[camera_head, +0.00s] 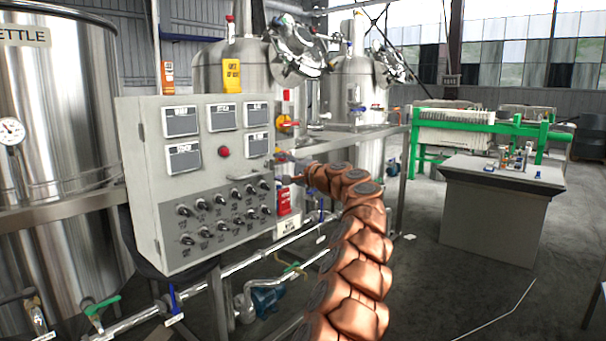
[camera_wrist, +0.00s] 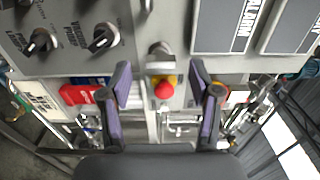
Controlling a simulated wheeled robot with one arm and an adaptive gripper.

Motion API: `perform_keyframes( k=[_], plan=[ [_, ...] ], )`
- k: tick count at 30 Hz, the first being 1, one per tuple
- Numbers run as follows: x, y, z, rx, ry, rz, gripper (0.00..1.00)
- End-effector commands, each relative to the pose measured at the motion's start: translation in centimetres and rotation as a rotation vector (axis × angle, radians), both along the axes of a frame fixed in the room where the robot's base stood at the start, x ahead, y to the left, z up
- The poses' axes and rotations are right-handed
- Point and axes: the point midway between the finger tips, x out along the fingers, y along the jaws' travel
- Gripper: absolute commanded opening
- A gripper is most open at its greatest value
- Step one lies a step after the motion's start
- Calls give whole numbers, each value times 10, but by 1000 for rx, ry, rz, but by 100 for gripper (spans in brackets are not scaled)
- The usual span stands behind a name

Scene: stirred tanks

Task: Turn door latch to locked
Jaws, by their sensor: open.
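The grey control cabinet (camera_head: 190,180) stands upright with its door closed. In the head view, my gripper (camera_head: 283,168) hides that spot at the cabinet's right edge. In the wrist view, my gripper (camera_wrist: 160,72) is open, with one finger on each side of the fitting and a gap to both. Nothing is held. I cannot tell whether the latch is locked.
Several black knobs (camera_wrist: 101,38) and dark display panels (camera_wrist: 222,24) flank the latch. A red button on yellow (camera_wrist: 163,88) shows beyond it. Steel tanks (camera_head: 60,150) and pipes (camera_head: 230,280) surround the cabinet. Open floor (camera_head: 430,290) lies to the right, before a grey bench (camera_head: 490,215).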

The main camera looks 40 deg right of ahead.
Motion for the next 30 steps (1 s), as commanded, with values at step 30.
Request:
perform_keyframes(
  k=[30],
  plan=[
    [-80, -18, 1, 2, -3, 2, 62]
  ],
)
